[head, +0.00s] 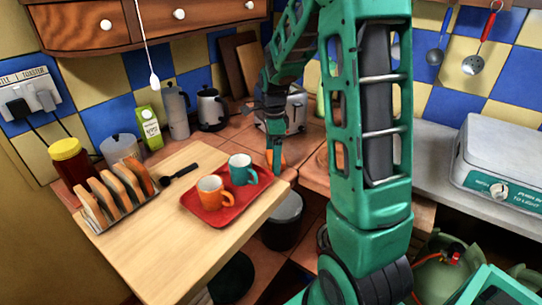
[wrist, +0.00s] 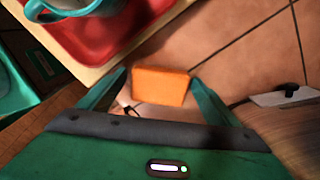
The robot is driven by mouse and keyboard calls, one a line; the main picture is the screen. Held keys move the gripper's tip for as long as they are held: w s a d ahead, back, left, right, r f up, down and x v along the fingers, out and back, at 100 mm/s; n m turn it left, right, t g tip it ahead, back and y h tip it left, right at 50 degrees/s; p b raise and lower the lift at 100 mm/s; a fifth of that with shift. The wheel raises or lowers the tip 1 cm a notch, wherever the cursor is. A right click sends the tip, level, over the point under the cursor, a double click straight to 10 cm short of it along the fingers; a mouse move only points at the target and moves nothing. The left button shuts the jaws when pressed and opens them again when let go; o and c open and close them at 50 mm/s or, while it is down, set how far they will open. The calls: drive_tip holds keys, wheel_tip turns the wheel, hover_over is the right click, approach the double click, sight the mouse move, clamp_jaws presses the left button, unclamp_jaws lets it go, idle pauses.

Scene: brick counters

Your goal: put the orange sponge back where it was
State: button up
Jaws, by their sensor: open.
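The orange sponge (wrist: 161,86) lies between the fingertips of my gripper (wrist: 159,79) in the wrist view, with a narrow gap on each side. In the head view only a small orange part of the sponge (head: 284,158) shows beside my gripper (head: 274,158). It is on the tiled counter, just past the back right corner of the wooden table. My gripper is open and points down there. Whether a finger touches the sponge cannot be told.
A red tray (head: 213,216) with an orange mug (head: 215,193) and a teal mug (head: 242,171) lies close to my gripper on the wooden table (head: 150,255). A toaster (head: 296,108) stands behind. A dark bin (head: 284,220) is below.

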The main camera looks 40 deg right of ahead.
wheel_tip(320, 180, up, 12)
drive_tip(key=s+a+f+n, duration=0.1)
drive_tip(key=s+n, duration=0.7)
drive_tip(key=s, duration=0.6)
drive_tip(key=s+a+f+n, duration=0.1)
drive_tip(key=s+f+n, duration=0.1)
drive_tip(key=s+n, duration=0.6)
drive_tip(key=s, duration=0.6)
drive_tip(key=shift+s+f+n, duration=0.15)
drive_tip(key=shift+s+n, duration=0.15)
drive_tip(key=shift+s, duration=0.1)
